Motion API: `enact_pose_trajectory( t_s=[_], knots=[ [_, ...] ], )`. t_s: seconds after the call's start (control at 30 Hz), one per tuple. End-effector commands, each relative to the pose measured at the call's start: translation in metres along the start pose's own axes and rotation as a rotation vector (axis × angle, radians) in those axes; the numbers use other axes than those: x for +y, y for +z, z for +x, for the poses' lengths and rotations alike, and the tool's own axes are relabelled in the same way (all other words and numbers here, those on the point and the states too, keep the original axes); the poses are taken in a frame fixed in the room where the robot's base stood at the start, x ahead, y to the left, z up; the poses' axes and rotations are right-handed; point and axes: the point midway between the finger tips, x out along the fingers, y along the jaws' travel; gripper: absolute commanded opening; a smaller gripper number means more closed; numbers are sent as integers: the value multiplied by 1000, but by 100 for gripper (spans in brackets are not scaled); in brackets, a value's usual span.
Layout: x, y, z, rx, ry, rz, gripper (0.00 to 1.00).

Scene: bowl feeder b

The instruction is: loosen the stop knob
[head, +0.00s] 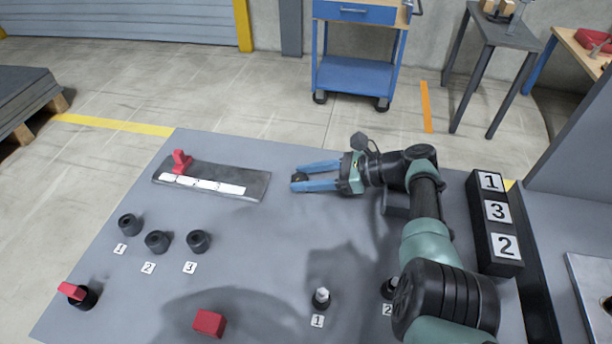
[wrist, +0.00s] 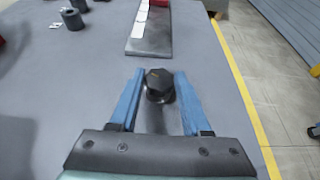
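A dark faceted knob, which I take to be the stop knob (wrist: 158,82), stands on the table just off the end of a dark plate (wrist: 150,47). It also shows in the head view (head: 300,178). My gripper (wrist: 159,73) points along the table with its two blue fingers, one on each side of the knob. A gap shows between the knob and each finger, so the gripper looks open around it. My gripper is low over the table in the head view (head: 302,176). The knob's base is partly hidden.
The dark plate carries a white scale strip (head: 200,184) and a red piece (head: 182,161). Several black cylinders with number tags stand at left. A red block (head: 209,323) lies in front. A numbered black block (head: 494,222) stands at right.

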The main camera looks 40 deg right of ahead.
Motion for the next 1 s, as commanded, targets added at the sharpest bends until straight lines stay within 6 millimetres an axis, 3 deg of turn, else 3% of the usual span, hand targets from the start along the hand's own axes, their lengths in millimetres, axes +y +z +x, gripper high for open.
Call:
enact_pose_trajectory(
  t_s=[0.03,0.13,0.53,1.0],
  knots=[
    [-1,1,-1,0,-4,-1,57],
    [-1,0,-1,0,-2,-1,75],
    [0,0,-7,0,0,0,75],
    [-1,-1,-100,0,-4,-1,75]
  ],
)
